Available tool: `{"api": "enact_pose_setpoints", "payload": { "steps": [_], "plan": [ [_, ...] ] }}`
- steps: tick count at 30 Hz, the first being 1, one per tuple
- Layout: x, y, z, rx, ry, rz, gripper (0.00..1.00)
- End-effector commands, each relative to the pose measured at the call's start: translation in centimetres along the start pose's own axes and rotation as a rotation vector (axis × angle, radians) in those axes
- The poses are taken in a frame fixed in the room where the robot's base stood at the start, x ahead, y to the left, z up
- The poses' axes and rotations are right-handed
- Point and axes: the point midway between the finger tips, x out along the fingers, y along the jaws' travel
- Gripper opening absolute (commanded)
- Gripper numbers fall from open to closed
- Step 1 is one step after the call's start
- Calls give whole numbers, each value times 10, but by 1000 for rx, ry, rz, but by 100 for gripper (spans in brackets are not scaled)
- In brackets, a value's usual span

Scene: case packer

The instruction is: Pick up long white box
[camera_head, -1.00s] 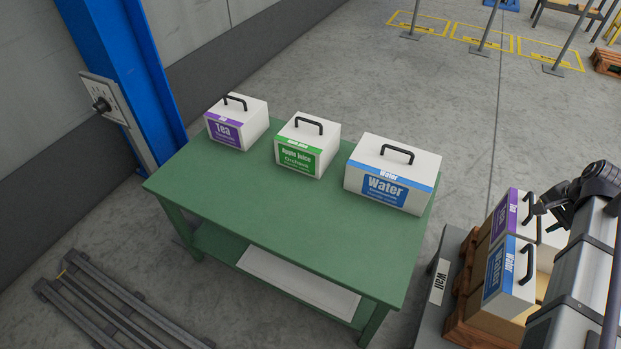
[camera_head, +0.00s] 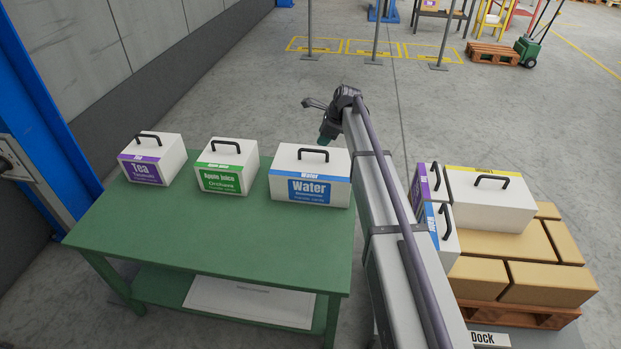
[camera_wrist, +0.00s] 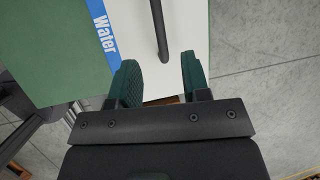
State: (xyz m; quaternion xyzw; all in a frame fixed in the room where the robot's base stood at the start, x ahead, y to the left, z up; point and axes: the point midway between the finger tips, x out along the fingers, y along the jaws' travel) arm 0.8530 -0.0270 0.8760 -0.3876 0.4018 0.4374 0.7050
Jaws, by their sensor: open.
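A long white box with a blue "Water" label (camera_head: 311,174) and a black handle on top stands at the right end of the green table. Its white top also shows in the wrist view (camera_wrist: 195,25), with the handle (camera_wrist: 158,30) running down from the upper edge. My gripper (camera_wrist: 160,80) is open and empty. Its two green fingers reach over the box's near end in that view, with the handle's end just ahead of the gap between them. In the head view my gripper (camera_head: 327,132) is above the Water box, toward its right end.
A white Tea box (camera_head: 153,158) and a white Apple Juice box (camera_head: 227,165) stand left on the green table (camera_head: 210,235). At right, a pallet (camera_head: 520,311) bears brown cartons, another long white box (camera_head: 490,207) with a yellow edge, and smaller Tea and Water boxes. The table's front is clear.

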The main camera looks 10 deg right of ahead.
Motion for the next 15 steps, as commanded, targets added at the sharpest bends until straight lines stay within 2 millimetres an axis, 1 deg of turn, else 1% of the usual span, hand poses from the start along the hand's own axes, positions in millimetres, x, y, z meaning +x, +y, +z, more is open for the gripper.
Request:
{"api": "enact_pose_setpoints", "payload": {
  "steps": [1, 3, 5, 9, 10, 11, 15],
  "plan": [
    [22, 1, -4, -1, 0, 0, 43],
    [36, 1, -4, -2, 0, 0, 43],
    [42, 1, -3, -2, 0, 1, 43],
    [41, 0, -1, -2, 1, 1, 43],
    [44, 1, -1, -2, 1, 1, 43],
    [47, 1, -2, -3, 1, 1, 43],
    [77, 1, -6, -3, 0, 1, 43]
  ]
}}
